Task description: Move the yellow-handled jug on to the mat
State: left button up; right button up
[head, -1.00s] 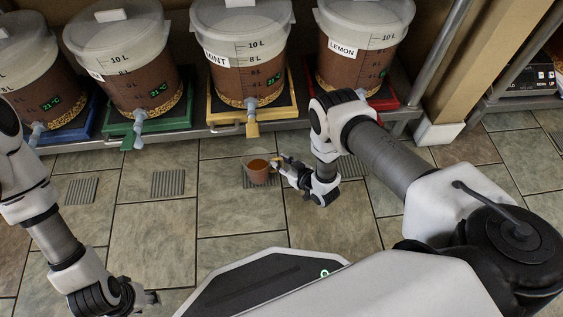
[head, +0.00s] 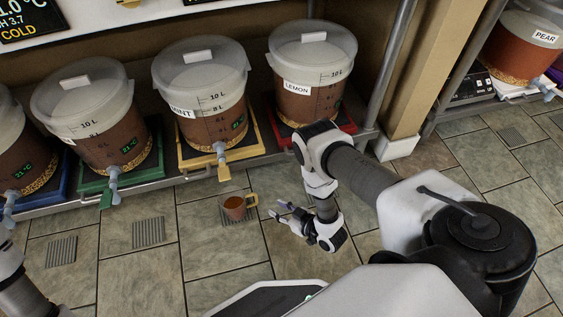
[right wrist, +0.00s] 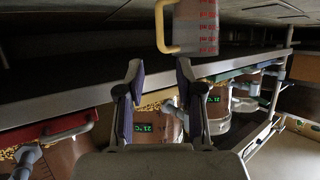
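The jug (head: 234,208) is small and holds brown liquid, with a yellow handle (head: 252,202) on its right side. It stands upright on a ribbed grey mat (head: 228,221) on the floor, in front of the MINT bucket. My right gripper (head: 281,212) is open and empty, to the right of the handle and apart from it. In the right wrist view the jug (right wrist: 203,28) and its handle (right wrist: 162,28) show beyond the spread fingers (right wrist: 158,70). My left arm shows at the lower left of the head view, but its gripper is out of frame.
Several lidded buckets stand on coloured trays along a low shelf, including the MINT bucket (head: 203,95) and LEMON bucket (head: 312,75). Their taps overhang the shelf edge. More ribbed mats (head: 148,232) lie to the left. A post (head: 400,80) stands right of the shelf. Floor tiles around are clear.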

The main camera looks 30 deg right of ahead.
jog(key=s+r+m+g+h, duration=0.2)
jog(key=s+r+g, duration=0.4)
jog(key=s, duration=0.3)
jog(key=s+r+m+g+h, duration=0.1)
jog(key=s+r+g+h, duration=0.1)
jog(key=s+r+g, duration=0.4)
jog(key=s+r, duration=0.1)
jog(key=s, duration=0.3)
jog(key=shift+d+m+g, duration=0.15)
jog(key=shift+m+g, duration=0.25)
